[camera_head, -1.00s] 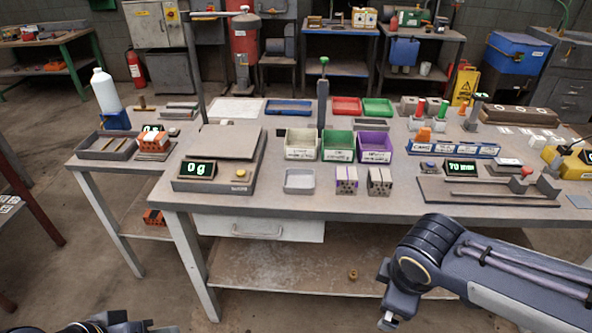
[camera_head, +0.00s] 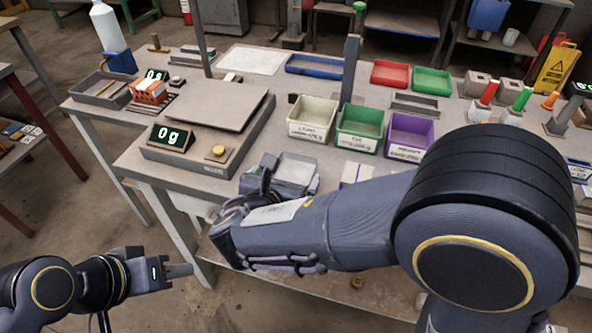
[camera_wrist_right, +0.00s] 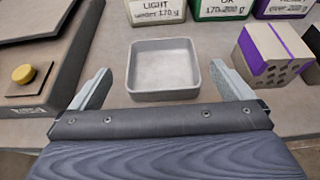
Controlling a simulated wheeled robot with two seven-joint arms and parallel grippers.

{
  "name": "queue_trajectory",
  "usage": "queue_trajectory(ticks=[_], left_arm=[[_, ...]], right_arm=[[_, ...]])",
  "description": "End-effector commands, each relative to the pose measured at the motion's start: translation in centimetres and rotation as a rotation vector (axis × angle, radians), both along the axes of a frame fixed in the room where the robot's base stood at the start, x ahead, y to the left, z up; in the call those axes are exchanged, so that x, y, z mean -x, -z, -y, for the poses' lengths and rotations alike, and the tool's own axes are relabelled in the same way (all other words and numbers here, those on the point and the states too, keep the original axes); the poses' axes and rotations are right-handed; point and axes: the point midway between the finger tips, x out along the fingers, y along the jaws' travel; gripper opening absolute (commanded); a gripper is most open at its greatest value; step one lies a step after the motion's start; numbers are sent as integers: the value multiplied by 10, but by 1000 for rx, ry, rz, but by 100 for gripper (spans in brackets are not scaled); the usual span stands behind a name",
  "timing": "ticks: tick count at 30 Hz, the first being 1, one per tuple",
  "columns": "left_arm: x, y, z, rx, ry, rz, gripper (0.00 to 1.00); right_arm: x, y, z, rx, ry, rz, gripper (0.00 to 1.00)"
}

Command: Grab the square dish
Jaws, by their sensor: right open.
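The square dish (camera_wrist_right: 163,70) is a shallow light-grey metal tray. It lies empty on the workbench, and in the head view (camera_head: 296,169) my right arm and gripper partly cover it. My right gripper (camera_wrist_right: 164,88) is open, with one finger on each side of the dish in the right wrist view. Gaps show between the fingers and the dish sides. My left gripper (camera_head: 183,270) is low at the left in the head view, off the bench's front edge; its finger gap cannot be made out.
A scale (camera_head: 215,110) reading 0 g stands left of the dish. White (camera_head: 312,120), green (camera_head: 360,130) and purple (camera_head: 408,138) bins stand behind it. A purple-banded hollow brick (camera_wrist_right: 270,55) is close on the right. The bench's front edge is near.

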Motion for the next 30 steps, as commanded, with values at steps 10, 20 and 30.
queue_trajectory(ticks=[10, 20, 30], left_arm=[[0, 5, 0, 0, 0, 0, 36], [0, 6, 0, 0, 0, 0, 36], [0, 6, 0, 0, 0, 0, 36]], right_arm=[[-40, 24, 15, -2, 5, -2, 100], [-48, 27, 17, -3, 2, -1, 100], [-48, 27, 17, -4, 3, -2, 59]])
